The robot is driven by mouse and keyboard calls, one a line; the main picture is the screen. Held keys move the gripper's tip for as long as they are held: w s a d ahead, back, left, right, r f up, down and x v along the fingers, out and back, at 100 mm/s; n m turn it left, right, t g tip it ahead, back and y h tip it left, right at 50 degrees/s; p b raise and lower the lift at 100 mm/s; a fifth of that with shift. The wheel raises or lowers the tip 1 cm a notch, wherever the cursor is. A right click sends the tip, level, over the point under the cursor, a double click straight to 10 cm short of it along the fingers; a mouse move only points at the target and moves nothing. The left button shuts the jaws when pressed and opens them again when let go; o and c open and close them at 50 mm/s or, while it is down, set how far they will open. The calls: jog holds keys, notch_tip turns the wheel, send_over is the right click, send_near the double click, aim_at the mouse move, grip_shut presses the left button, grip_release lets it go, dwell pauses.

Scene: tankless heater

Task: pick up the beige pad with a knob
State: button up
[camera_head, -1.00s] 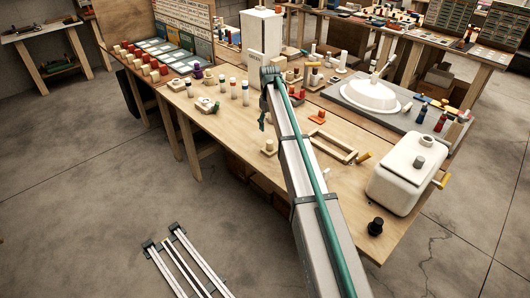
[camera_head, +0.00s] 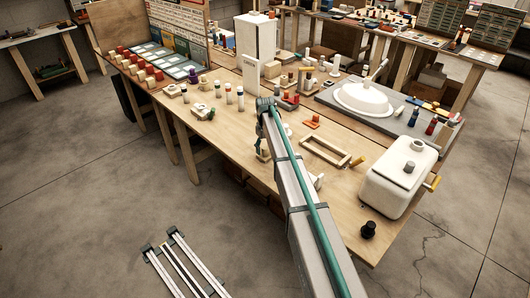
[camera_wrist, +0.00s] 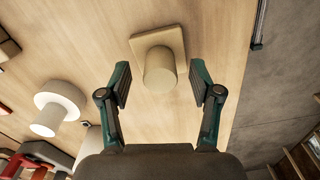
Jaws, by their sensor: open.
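The beige pad with a knob (camera_wrist: 160,62) lies on the wooden bench top in the wrist view. It is a square plate with a round upright knob. My gripper (camera_wrist: 160,82) is open, one finger on each side of the knob in the picture, with nothing between them. The pad seems to lie below the fingertips, with the fingers not touching it. In the head view the pad (camera_head: 263,156) shows just under my gripper (camera_head: 261,138), near the bench's front edge, partly hidden by my arm.
A white round flanged part (camera_wrist: 61,105) stands left of the pad in the wrist view. The bench edge is to the right. In the head view a wooden frame (camera_head: 326,154), an orange part (camera_head: 312,122) and a white tank (camera_head: 398,180) stand farther right. Bench around the pad is clear.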

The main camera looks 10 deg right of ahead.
jog(key=shift+f, duration=0.55)
grip_shut()
jog(key=shift+r, duration=0.15)
jog(key=shift+r+b, duration=0.8)
jog(key=shift+b, duration=0.05)
jog(key=s+d+r+b, duration=0.1)
jog(key=s+r+b, duration=0.4)
jog(key=s+r, duration=0.6)
jog(key=s, duration=0.3)
jog(key=shift+r, duration=0.1)
